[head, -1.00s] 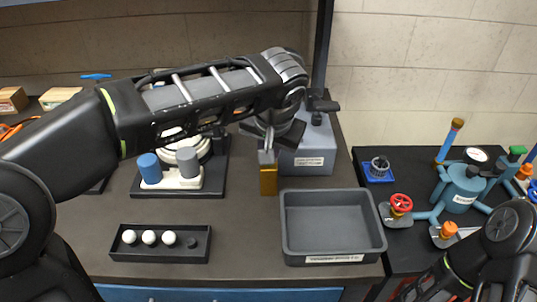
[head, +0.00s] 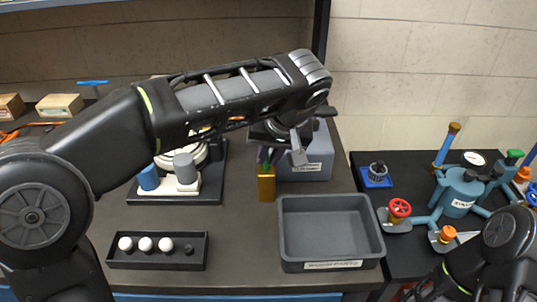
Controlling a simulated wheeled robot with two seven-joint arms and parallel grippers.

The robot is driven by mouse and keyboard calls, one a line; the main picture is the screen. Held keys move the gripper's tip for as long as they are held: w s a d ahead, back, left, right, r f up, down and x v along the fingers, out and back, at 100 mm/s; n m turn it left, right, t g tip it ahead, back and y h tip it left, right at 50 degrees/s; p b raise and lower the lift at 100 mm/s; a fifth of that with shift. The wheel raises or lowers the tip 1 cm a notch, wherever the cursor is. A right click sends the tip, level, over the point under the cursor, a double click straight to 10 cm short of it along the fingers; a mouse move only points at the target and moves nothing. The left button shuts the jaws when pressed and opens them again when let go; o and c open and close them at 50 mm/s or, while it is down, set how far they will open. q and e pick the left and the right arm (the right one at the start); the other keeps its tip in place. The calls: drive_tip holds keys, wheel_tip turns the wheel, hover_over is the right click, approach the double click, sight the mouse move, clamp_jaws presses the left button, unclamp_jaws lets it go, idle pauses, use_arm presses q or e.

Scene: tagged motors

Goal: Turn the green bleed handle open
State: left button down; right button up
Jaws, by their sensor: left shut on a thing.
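A small green part, which looks like the green bleed handle (head: 267,168), shows on top of an upright brass-coloured block (head: 266,188) on the dark bench, just left of the grey bin. My left gripper (head: 266,157) reaches down over it from above, its fingertips at the green part, and is shut on it. My forearm and wrist hide most of the gripper and what stands behind it. How far the handle is turned is too small to tell. My right arm shows at the lower right, but its gripper is out of view.
An empty grey bin (head: 330,265) stands right of the block, with a grey labelled box (head: 308,160) behind. A black tray (head: 157,262) holds white balls. A blue vessel with valves (head: 459,192) stands on the right bench. A blue and grey cylinder unit is at left.

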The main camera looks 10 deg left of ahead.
use_arm(q)
drive_tip(key=c, duration=1.5)
unclamp_jaws()
drive_tip(key=shift+o, duration=0.2)
drive_tip(key=p+v, duration=0.5)
drive_tip(key=v, duration=0.2)
drive_tip(key=shift+s+r+p, duration=0.2)
drive_tip(key=shift+r+p, duration=0.15)
drive_tip(key=shift+d, duration=0.1)
